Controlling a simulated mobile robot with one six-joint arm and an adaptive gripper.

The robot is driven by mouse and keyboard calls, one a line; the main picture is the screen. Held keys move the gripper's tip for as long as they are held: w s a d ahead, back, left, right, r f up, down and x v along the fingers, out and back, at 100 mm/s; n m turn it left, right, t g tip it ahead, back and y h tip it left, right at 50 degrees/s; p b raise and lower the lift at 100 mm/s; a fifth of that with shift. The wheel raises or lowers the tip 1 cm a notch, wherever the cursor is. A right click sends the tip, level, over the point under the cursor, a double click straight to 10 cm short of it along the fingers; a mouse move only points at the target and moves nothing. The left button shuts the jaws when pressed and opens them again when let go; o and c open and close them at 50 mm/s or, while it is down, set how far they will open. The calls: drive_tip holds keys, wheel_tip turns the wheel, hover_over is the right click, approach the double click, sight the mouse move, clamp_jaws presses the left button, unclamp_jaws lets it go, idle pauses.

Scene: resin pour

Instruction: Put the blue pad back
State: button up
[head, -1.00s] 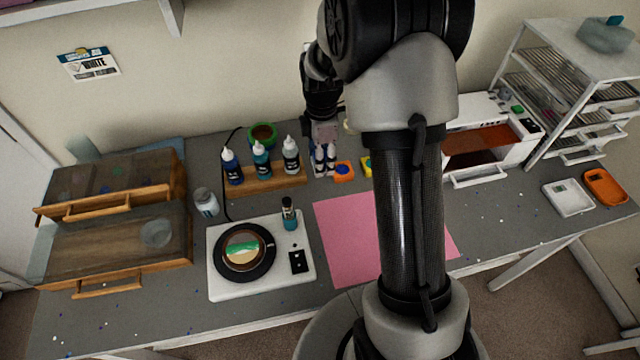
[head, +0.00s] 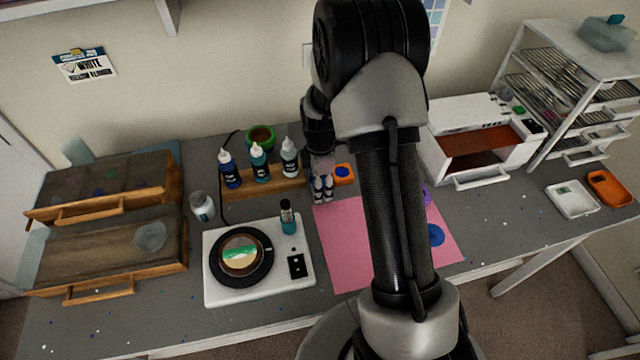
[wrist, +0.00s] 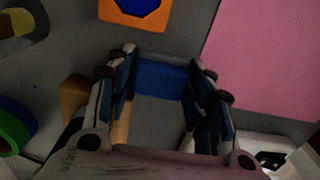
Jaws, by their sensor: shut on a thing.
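My gripper (head: 323,190) hangs over the grey worktop, just in front of the right end of the wooden bottle rack. In the wrist view, my gripper (wrist: 163,95) is shut on the blue pad (wrist: 162,79), which spans the gap between its fingers. An orange holder (head: 343,181) with a blue octagonal centre stands right of the gripper; it also shows at the top of the wrist view (wrist: 113,12). The holder and the held pad are apart. My arm covers part of the worktop behind and right of the holder.
A pink mat (head: 335,240) lies in front, with a blue disc (head: 436,235) on it. Bottles stand in the wooden rack (head: 275,188) at left. A white scale-like unit (head: 225,290) with a turntable is front left.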

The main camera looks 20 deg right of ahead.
drive_tip(key=shift+f, duration=0.2)
drive_tip(key=o, duration=0.9)
drive_tip(key=shift+o, duration=0.2)
drive_tip(key=shift+r, duration=0.15)
